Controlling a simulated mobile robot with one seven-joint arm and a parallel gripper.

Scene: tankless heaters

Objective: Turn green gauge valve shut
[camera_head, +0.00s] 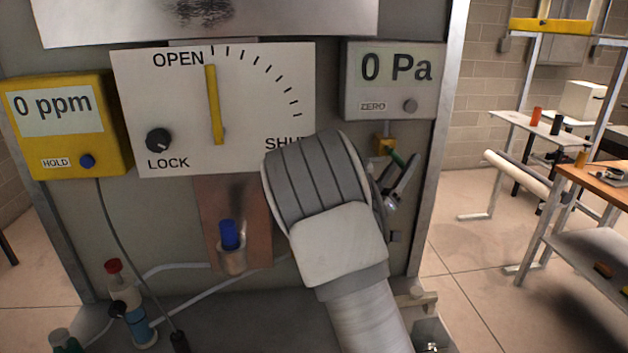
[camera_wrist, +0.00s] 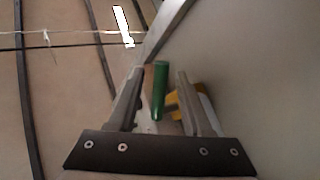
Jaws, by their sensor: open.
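The green gauge valve handle (camera_head: 397,159) shows in the head view below the 0 Pa gauge (camera_head: 393,82), partly hidden by my arm. It sits beside a yellow fitting (camera_head: 384,146). In the wrist view the green handle (camera_wrist: 160,90) stands between the two fingers of my gripper (camera_wrist: 157,100), with the yellow part (camera_wrist: 175,104) partly behind the right finger. My gripper (camera_head: 402,185) is open around the handle, with a finger on each side in the wrist view. I cannot tell whether either finger touches it.
The dial panel (camera_head: 230,160) has a yellow pointer (camera_head: 214,105) near OPEN. A yellow ppm meter (camera_head: 110,110) is at left. A blue-capped part (camera_head: 228,234) and a red-capped bottle (camera_head: 117,280) are below. A wooden-topped bench (camera_head: 590,180) stands at right, with open floor before it.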

